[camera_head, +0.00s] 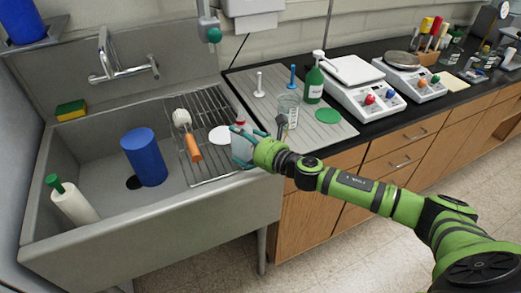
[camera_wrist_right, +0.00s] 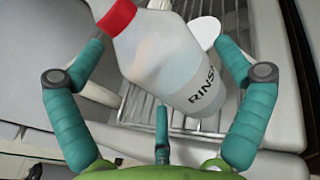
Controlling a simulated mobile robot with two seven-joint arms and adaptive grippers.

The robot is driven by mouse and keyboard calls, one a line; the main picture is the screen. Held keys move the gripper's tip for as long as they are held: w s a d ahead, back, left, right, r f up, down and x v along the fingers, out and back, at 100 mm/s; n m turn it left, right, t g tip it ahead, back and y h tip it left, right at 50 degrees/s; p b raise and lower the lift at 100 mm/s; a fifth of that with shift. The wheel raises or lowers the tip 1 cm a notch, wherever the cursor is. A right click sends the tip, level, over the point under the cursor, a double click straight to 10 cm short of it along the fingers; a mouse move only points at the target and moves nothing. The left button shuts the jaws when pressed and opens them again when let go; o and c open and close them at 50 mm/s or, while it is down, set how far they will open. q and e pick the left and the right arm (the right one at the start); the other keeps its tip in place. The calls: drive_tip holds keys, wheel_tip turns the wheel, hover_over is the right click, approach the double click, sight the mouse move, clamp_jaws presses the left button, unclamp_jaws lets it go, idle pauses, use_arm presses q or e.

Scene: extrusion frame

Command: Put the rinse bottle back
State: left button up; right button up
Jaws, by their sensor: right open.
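The rinse bottle (camera_wrist_right: 165,60) is whitish with a red cap and dark lettering that begins "RINS". In the wrist view it lies slantwise between the spread teal fingers of my right gripper (camera_wrist_right: 160,80), which is open. In the head view the red cap (camera_head: 240,121) shows just above my right gripper (camera_head: 243,148), at the right edge of the sink. The fingers hide most of the bottle there. I cannot tell whether any finger touches it. My left gripper is not in view.
A wire rack (camera_head: 208,108) in the sink holds a brush (camera_head: 187,135) and a white disc. A blue cylinder (camera_head: 144,157) and a white bottle (camera_head: 72,204) stand left. The grooved board (camera_head: 325,136) holds a glass beaker (camera_head: 288,110), pegs and a green bottle (camera_head: 314,84).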

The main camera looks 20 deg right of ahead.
drive_tip(key=b+v, duration=0.2)
drive_tip(key=v, duration=0.5)
drive_tip(key=shift+s+d+f, duration=0.1)
drive_tip(key=shift+s, duration=0.15)
drive_tip(key=shift+s+d+r, duration=0.15)
drive_tip(key=shift+s+r, duration=0.05)
drive_tip(key=shift+s, duration=0.2)
